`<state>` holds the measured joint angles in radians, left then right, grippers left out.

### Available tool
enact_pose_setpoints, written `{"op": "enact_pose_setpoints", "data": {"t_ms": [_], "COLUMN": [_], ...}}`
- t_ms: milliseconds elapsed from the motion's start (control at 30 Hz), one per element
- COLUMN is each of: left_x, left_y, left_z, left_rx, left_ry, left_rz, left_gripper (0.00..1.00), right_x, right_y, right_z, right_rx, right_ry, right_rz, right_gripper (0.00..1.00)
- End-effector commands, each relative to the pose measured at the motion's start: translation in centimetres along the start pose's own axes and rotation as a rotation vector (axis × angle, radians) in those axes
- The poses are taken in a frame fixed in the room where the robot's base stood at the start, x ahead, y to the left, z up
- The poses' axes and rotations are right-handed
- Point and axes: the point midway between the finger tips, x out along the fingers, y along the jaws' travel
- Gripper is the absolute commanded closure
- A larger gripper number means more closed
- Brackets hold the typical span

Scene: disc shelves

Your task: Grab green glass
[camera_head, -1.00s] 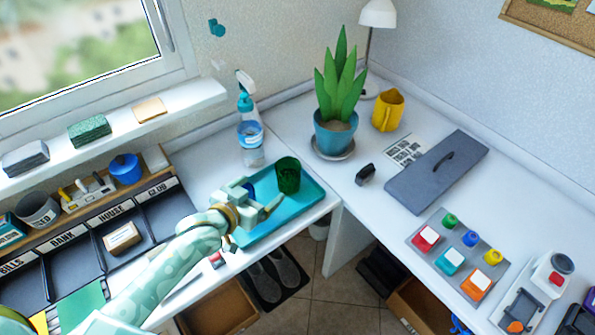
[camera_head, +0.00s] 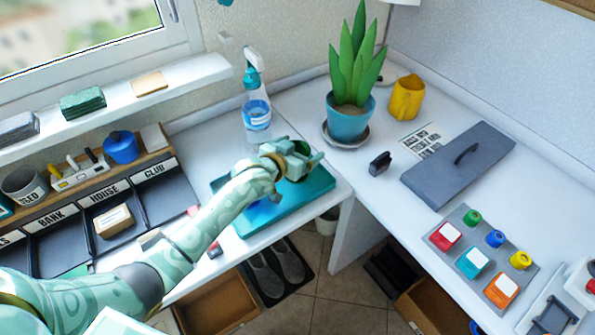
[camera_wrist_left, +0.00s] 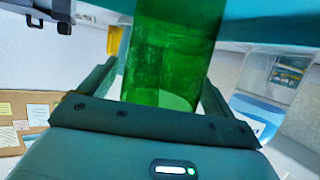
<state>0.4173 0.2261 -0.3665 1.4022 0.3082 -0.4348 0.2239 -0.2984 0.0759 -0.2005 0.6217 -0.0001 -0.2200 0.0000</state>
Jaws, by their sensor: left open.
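The green glass (camera_head: 303,147) is at the back of the teal tray (camera_head: 325,184), mostly hidden behind my left gripper (camera_head: 303,164) in the head view. In the left wrist view the green glass (camera_wrist_left: 172,50) is large, see-through and close, between the two fingers of my left gripper (camera_wrist_left: 158,85). The fingers are open, one on each side of it. I cannot tell whether either finger touches the glass. My right gripper is not in view.
A spray bottle (camera_head: 256,108) stands behind the tray. A potted plant (camera_head: 348,122) and a yellow pitcher (camera_head: 406,98) are to the right, with a black stamp-like object (camera_head: 380,163) nearer. Dark letter trays (camera_head: 165,197) lie to the left. The desk edge runs close in front.

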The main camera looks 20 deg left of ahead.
Motion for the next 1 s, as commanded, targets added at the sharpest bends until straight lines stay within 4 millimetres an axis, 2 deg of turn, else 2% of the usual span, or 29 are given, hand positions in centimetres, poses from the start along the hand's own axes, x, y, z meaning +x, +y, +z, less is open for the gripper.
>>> {"op": "enact_pose_setpoints", "data": {"t_ms": [233, 267, 500, 533, 1000], "left_x": [0.3, 0.3, 0.3, 0.3, 0.0], "left_y": [0.0, 0.0, 0.0, 0.0, 0.0], "left_z": [-0.1, -0.1, -0.1, -0.2, -1.0], "left_rx": [0.0, 0.0, 0.0, 0.0, 0.0], "left_ry": [0.001, 0.001, 0.001, 0.004, 0.004], "left_rz": [0.0, 0.0, 0.0, 0.0, 0.0], "left_gripper": [0.1, 0.16, 0.83, 0.87, 0.88], "right_x": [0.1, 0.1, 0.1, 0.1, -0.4], "right_y": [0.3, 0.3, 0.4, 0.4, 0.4], "right_z": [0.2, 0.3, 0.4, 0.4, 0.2], "right_rx": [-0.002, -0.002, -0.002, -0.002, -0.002], "right_ry": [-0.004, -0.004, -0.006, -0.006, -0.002], "right_rz": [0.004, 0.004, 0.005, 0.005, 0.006], "right_gripper": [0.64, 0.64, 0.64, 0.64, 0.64]}}
